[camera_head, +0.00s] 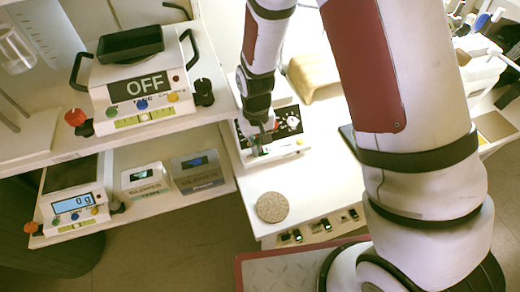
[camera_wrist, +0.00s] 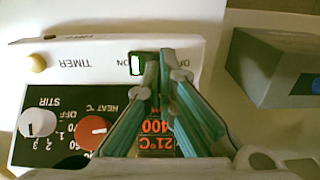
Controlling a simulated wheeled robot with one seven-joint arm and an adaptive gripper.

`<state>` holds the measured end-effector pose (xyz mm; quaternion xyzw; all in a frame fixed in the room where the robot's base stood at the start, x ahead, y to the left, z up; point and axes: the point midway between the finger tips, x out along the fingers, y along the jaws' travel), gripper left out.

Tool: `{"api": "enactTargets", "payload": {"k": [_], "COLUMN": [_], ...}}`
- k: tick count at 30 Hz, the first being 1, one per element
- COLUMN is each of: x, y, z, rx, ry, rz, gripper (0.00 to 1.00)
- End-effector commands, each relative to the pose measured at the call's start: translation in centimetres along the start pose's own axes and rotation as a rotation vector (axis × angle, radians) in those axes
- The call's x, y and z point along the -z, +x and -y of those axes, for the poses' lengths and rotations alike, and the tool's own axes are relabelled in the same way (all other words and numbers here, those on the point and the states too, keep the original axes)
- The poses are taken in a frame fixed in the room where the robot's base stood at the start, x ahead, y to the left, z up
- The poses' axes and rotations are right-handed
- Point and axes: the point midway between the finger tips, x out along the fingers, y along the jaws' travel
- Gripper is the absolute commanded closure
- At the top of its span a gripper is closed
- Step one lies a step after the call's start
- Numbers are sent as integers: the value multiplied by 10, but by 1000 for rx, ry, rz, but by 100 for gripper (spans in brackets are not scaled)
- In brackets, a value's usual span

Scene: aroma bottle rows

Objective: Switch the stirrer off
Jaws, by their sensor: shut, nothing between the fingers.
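The stirrer is a white unit with a black control panel (camera_head: 290,122), standing on the white bench below my arm. In the wrist view its front (camera_wrist: 85,60) appears upside down, with a white STIR knob (camera_wrist: 37,123), a red HEAT knob (camera_wrist: 92,132) and a red lit display (camera_wrist: 155,128) reading 21°C and 400. A small green-edged rocker switch (camera_wrist: 137,64) sits beside the word ON. My gripper (camera_wrist: 160,62) is shut and empty, its tips close beside the switch; I cannot tell whether they touch it. In the head view my gripper (camera_head: 265,132) hides part of the stirrer.
A grey-blue box (camera_wrist: 275,68) stands to the right in the wrist view. On the left shelves are a device showing OFF (camera_head: 146,84), a scale reading 0 g (camera_head: 73,204) and two small boxes. A round speckled disc (camera_head: 272,207) lies on the bench, with clear surface around it.

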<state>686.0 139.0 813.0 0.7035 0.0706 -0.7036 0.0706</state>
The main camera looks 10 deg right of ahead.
Motion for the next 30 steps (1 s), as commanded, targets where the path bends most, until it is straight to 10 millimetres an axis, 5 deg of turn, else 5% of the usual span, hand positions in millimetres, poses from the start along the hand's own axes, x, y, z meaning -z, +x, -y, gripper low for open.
{"api": "enactTargets", "payload": {"k": [17, 30], "x": [0, -1], "y": [7, -21], "z": [0, 0], "rx": [0, 0], "ry": [0, 0], "rz": [0, 0], "gripper": [100, 100]}}
